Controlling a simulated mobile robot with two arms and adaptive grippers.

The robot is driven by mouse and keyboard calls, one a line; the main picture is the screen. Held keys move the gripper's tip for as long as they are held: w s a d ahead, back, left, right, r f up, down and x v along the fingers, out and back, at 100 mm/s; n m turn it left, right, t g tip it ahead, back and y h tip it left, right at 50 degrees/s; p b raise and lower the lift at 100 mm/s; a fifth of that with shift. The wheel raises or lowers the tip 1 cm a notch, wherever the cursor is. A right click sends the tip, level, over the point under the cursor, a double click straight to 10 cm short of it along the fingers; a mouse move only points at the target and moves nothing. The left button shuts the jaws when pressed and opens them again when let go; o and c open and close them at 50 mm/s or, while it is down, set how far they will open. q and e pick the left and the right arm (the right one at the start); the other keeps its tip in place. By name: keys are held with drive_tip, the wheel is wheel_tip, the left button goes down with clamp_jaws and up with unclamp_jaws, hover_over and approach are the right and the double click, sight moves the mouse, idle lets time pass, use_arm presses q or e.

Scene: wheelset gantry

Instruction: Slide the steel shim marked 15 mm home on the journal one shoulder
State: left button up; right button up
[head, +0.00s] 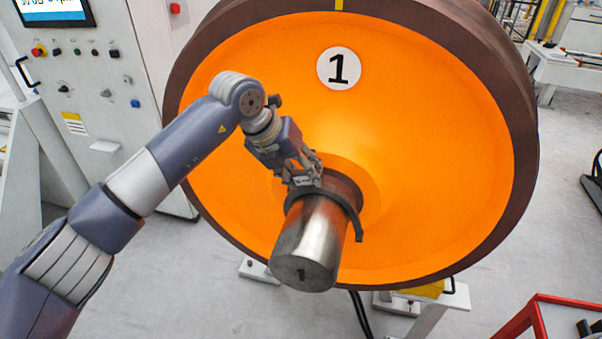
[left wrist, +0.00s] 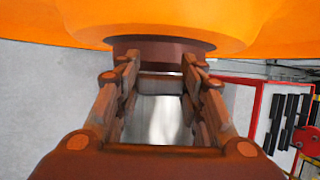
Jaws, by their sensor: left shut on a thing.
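The steel journal (head: 312,245), with a 1 on its end face, sticks out from the hub of the orange wheel (head: 440,130). A dark, open C-shaped shim (head: 352,216) sits around the journal, and its free end stands out at the right. No 15 mm mark can be read on it. My left gripper (head: 305,180) is shut on the shim at the journal's top left. In the left wrist view its fingers (left wrist: 160,78) straddle the shim, with the journal (left wrist: 158,120) below and the brown hub (left wrist: 158,50) behind. Whether the shim touches the shoulder I cannot tell. My right gripper is out of view.
A control cabinet (head: 98,90) stands behind at the left. The wheel rests on a low stand (head: 440,308). A red-framed rack (head: 545,318) is at the lower right; in the left wrist view dark strips (left wrist: 290,115) hang there.

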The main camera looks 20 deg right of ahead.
use_arm(q)
drive_tip(key=shift+w+d, duration=0.2)
drive_tip(key=shift+w, duration=0.1)
drive_tip(key=o, duration=1.2)
drive_tip(key=shift+a+r, duration=0.1)
drive_tip(key=v, duration=1.1)
drive_tip(key=shift+s+a+r, duration=0.15)
drive_tip(key=shift+a+r, duration=0.05)
drive_tip(key=shift+r, duration=0.15)
